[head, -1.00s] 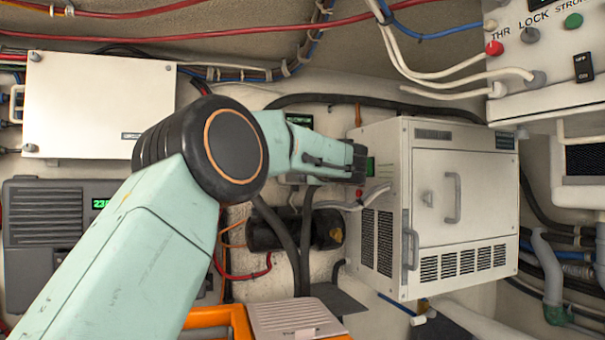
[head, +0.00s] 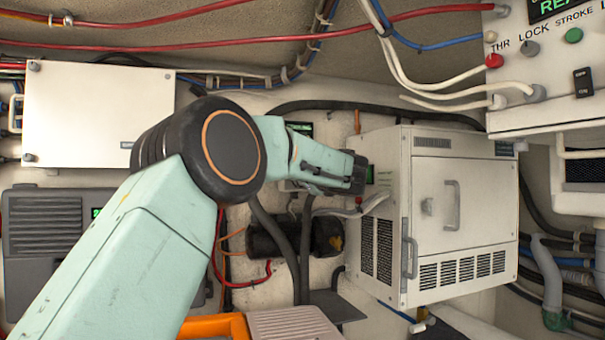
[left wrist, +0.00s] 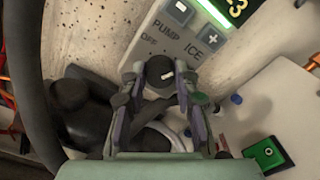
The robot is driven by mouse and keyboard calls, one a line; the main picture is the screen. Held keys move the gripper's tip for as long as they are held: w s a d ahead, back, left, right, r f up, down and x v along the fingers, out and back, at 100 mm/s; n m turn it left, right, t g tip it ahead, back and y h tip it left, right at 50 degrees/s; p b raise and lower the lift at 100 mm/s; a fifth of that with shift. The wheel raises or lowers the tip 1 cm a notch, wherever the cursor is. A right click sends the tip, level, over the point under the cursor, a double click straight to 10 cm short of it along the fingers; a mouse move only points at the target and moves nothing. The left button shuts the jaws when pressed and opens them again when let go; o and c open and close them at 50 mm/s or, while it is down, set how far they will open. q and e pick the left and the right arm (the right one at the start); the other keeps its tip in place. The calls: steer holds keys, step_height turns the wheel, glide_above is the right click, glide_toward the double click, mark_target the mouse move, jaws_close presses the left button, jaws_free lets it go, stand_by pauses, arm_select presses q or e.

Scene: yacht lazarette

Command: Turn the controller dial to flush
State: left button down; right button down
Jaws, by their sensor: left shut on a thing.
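The controller (left wrist: 180,35) is a grey panel in the left wrist view, with a lit green display (left wrist: 215,12), minus and plus buttons, and the labels PUMP, OFF and ICE. Its black round dial (left wrist: 160,71) has a white pointer mark facing right. My left gripper (left wrist: 160,82) is shut on the dial, with one finger on each side. No flush label is readable; the fingers cover the panel's lower part. In the head view my left gripper (head: 352,176) reaches in front of the controller, which is mostly hidden behind my arm. My right gripper is in neither view.
A white vented cabinet (head: 450,170) stands close to the right of my left gripper. Black hoses (head: 306,240) and a dark cylindrical pump (head: 270,238) lie below it. A white box (head: 95,110) hangs at left. A green switch (left wrist: 268,153) shows at lower right.

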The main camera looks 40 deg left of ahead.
arm_select(q)
steer(key=shift+f+m+p, duration=0.2)
steer(key=shift+m+p, duration=0.75)
steer(key=shift+m, duration=1)
steer(key=shift+f+m+p, duration=0.2)
steer(key=shift+m+p, duration=0.7)
steer(key=shift+m, duration=1.05)
steer(key=shift+f, duration=0.1)
steer(key=c, duration=1.4)
jaws_free()
steer(key=o, duration=0.4)
steer(key=shift+d+r, duration=0.15)
steer(key=shift+r, duration=0.2)
